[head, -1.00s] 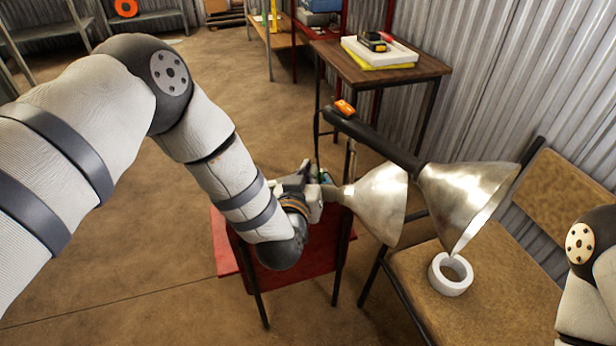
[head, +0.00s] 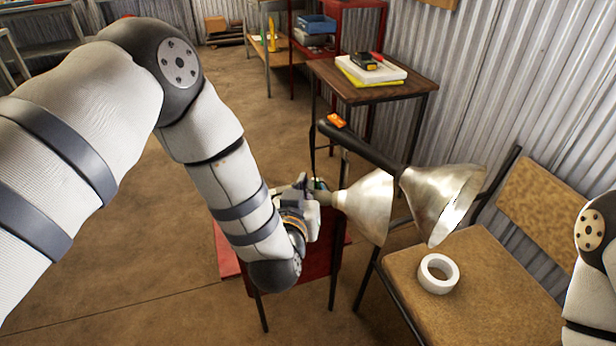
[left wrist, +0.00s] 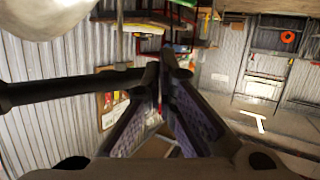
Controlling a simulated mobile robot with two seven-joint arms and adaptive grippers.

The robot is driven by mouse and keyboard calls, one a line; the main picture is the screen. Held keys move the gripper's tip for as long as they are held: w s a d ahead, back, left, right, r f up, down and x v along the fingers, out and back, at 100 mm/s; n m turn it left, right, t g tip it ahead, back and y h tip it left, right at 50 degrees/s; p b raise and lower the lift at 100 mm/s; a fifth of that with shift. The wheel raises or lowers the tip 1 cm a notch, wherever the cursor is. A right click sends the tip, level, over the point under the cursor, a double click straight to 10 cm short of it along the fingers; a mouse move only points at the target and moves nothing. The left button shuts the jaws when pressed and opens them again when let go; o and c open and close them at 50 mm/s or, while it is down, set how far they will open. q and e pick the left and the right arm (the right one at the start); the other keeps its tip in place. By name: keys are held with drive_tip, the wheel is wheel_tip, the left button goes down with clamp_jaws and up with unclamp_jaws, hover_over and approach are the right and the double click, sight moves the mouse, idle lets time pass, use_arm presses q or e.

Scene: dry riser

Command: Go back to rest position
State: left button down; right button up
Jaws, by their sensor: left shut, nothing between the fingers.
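My left arm comes in from the left in the head view. My left gripper (head: 318,190) is at the small red table, close beside the metal work lamp with two silver shades (head: 364,205). In the left wrist view the fingers of my left gripper (left wrist: 163,75) meet at their tips, with nothing between them. The lamp's dark bar (left wrist: 60,90) and part of a shade (left wrist: 45,12) show at the left there. I cannot tell whether the gripper touches the lamp. Part of my right arm shows at the right edge; its gripper is out of view.
A white tape roll (head: 438,273) lies on the brown chair (head: 480,300). A wooden side table (head: 420,82) holds a white box (head: 376,70) with a tool on it. Red table (head: 318,275) stands below my left gripper. The floor at left is open.

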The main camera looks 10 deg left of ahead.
use_arm(q)
drive_tip(key=v, duration=0.2)
drive_tip(key=shift+s+d, duration=0.2)
drive_tip(key=shift+s, duration=0.1)
drive_tip(key=s+a+f+m+g+h, duration=0.1)
drive_tip(key=s+a+f+g, duration=0.3)
drive_tip(key=s+f, duration=0.6)
drive_tip(key=s+a+f+g, duration=0.2)
drive_tip(key=s+f+g, duration=0.4)
drive_tip(key=s+f, duration=0.5)
drive_tip(key=s+a+r+g, duration=0.1)
drive_tip(key=s+g, duration=0.3)
drive_tip(key=s, duration=0.7)
drive_tip(key=s+a+g, duration=0.3)
drive_tip(key=s, duration=0.9)
drive_tip(key=shift+a+r+g, duration=0.3)
drive_tip(key=shift+r+g, duration=0.1)
